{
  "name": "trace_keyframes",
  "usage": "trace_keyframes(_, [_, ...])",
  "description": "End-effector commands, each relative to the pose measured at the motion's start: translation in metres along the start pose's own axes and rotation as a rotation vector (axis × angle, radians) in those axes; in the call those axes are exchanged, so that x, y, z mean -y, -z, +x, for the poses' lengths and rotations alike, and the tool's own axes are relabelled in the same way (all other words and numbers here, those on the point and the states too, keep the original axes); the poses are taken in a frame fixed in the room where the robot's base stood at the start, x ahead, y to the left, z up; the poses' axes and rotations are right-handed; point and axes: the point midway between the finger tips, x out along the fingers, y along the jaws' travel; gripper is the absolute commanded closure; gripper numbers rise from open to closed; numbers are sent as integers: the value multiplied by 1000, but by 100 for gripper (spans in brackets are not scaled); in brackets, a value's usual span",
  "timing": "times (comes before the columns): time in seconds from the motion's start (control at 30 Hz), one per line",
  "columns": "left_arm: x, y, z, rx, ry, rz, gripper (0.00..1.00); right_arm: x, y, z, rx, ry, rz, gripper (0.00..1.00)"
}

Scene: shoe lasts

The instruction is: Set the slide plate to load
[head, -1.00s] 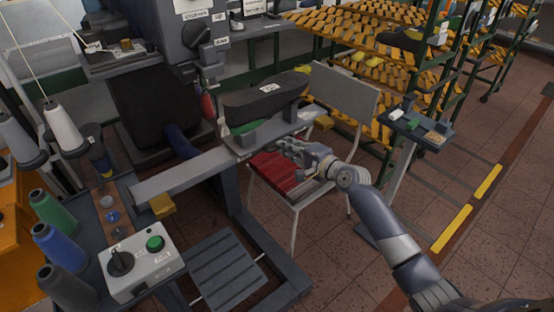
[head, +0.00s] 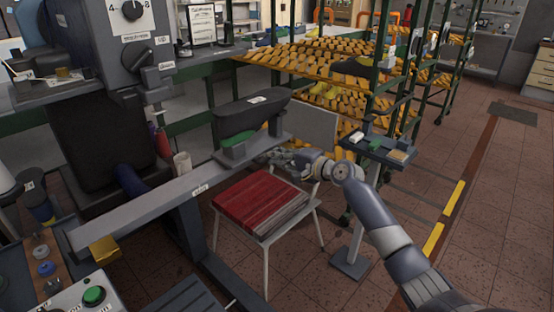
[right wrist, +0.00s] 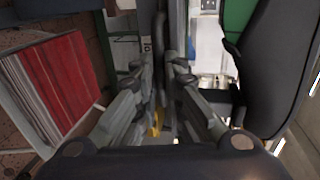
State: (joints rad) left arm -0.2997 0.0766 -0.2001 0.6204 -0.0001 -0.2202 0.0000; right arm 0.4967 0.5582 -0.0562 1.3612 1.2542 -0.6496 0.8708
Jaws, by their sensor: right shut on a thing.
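The grey slide plate (head: 272,140) sits at the far right end of a long grey rail (head: 150,208). A dark shoe last (head: 250,108) rests on a green support (head: 234,150) on the plate. A small label (head: 200,190) is on the rail; I cannot read it. My right gripper (head: 284,158) is low beside the plate's right side. In the right wrist view my right gripper (right wrist: 162,108) is closed around a thin dark upright bar (right wrist: 160,38), which looks like a handle. Its join to the plate is hidden. My left gripper is out of view.
A small stand (head: 352,262) with a tray is behind my right arm. A control box (head: 75,300) is at lower left. Racks of yellow-orange pieces (head: 320,60) stand behind.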

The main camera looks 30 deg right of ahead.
Motion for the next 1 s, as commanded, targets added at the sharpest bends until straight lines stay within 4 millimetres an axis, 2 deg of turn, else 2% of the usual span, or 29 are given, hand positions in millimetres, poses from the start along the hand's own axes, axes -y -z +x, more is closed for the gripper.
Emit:
trace_keyframes(0.17, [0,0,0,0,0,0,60,3,5,-2,-11,5,-3,100])
trace_keyframes(0.2, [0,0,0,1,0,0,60,3,5,-2,-11,5,-3,81])
trace_keyframes(0.27, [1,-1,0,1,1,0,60,3,5,-2,-10,5,-3,70])
trace_keyframes(0.67, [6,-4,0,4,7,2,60,1,2,-4,-5,3,-2,70])
trace_keyframes(0.87, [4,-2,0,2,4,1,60,0,2,-27,-5,0,-4,70])
trace_keyframes(1.0, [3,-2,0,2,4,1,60,0,3,-56,-7,0,-4,70])
